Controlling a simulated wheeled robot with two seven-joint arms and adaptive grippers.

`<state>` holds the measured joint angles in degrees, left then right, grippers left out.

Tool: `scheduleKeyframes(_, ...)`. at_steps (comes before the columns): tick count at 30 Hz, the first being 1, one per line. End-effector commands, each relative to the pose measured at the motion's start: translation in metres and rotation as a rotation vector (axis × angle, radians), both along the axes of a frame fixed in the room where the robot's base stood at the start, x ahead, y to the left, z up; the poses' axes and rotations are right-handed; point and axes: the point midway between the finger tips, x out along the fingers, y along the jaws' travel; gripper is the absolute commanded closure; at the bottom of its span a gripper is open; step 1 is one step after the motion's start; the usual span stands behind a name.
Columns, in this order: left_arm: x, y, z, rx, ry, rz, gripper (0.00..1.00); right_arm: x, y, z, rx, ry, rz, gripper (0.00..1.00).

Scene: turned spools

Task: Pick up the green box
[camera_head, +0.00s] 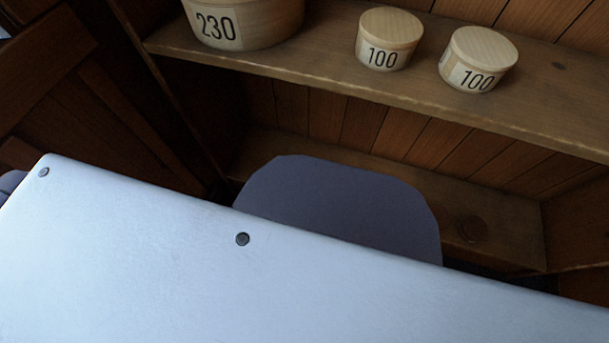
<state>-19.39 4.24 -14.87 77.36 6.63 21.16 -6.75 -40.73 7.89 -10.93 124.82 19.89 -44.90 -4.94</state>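No green box shows in the head view. Neither of my grippers is in view.
A pale flat surface with screw heads (330,290) fills the bottom. A grey-purple rounded panel (340,207) rises behind its edge. The wooden shelf (290,58) behind holds a large round box marked 230 (262,22) and two smaller ones marked 100, left (389,40) and right (479,60).

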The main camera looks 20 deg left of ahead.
Motion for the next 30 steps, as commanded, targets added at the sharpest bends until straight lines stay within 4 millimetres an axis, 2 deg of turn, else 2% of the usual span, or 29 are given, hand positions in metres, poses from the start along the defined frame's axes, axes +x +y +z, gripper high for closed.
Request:
scheduleKeyframes(14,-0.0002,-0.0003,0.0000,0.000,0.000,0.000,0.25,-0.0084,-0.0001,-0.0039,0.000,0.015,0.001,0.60)
scheduleKeyframes(25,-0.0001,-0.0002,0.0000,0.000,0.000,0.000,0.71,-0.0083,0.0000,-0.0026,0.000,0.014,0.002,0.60)
scheduleKeyframes(26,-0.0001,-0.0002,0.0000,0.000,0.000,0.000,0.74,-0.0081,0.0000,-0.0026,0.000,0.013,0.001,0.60)
scheduleKeyframes(30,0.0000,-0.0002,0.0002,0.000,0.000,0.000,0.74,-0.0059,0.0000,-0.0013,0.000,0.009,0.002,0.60)
